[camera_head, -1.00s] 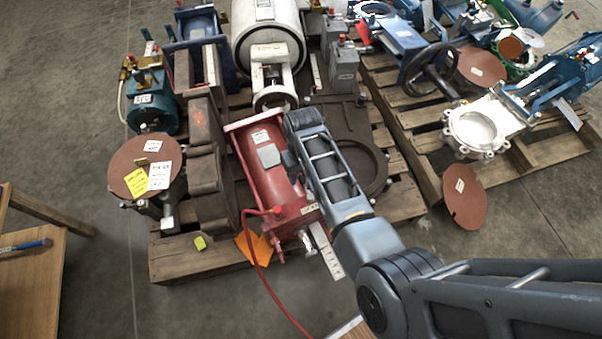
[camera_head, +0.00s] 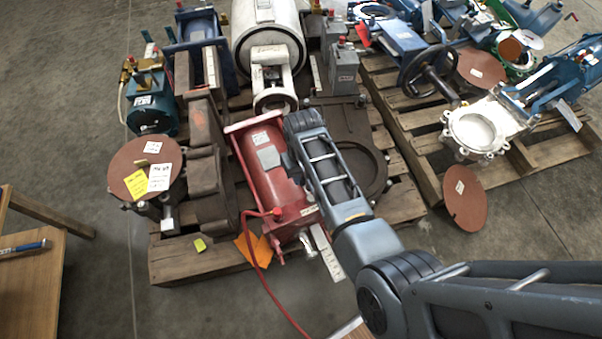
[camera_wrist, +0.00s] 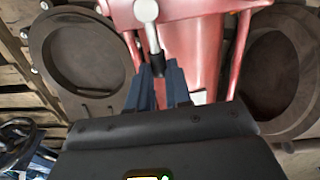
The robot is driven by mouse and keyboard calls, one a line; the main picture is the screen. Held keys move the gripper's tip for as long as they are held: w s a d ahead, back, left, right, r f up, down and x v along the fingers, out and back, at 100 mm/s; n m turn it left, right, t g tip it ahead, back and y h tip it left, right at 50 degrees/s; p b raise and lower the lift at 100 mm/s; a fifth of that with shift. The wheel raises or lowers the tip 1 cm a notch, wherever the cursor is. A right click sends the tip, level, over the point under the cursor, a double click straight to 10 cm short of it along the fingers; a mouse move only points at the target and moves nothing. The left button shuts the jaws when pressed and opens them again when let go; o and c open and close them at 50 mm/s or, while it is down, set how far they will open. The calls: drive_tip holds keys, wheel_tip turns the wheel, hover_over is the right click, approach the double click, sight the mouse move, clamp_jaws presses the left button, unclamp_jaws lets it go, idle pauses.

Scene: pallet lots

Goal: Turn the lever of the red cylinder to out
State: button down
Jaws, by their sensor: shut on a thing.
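The red cylinder (camera_head: 262,178) lies on a wooden pallet, with a red hose at its near end. It also fills the upper middle of the wrist view (camera_wrist: 205,50). Its lever (camera_wrist: 152,38) has a silver round hub, a thin stem and a dark tip. My gripper (camera_wrist: 164,72) is shut on the dark tip of the lever, with one blue-grey finger on each side. In the head view my arm covers the gripper and the lever. No in or out marking can be read.
Brown flanged castings (camera_head: 207,185) stand close on the left of the cylinder. A dark flanged plate (camera_head: 345,125) lies on its right. A white machine (camera_head: 268,45) stands behind it. Bare floor (camera_head: 60,110) is free at the left.

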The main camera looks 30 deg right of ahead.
drive_tip(key=shift+a+r+n+p, duration=0.1)
drive_tip(key=shift+n+p, duration=0.2)
drive_tip(key=shift+p, duration=0.05)
drive_tip(key=shift+s+a+n+p, duration=0.15)
drive_tip(key=shift+a+n+p, duration=0.55)
drive_tip(key=shift+n, duration=0.55)
drive_tip(key=shift+s+a+n+p, duration=0.15)
drive_tip(key=shift+a+n+p, duration=0.55)
drive_tip(key=shift+n, duration=0.5)
drive_tip(key=shift+s+a+n+p, duration=0.15)
drive_tip(key=shift+a+n+p, duration=0.5)
drive_tip(key=shift+n, duration=0.6)
drive_tip(key=c, duration=1.1)
unclamp_jaws()
drive_tip(key=shift+o, duration=0.2)
wheel_tip(320, 180, up, 8)
drive_tip(key=p, duration=0.2)
drive_tip(key=shift+f+p, duration=0.2)
drive_tip(key=shift+p, duration=0.15)
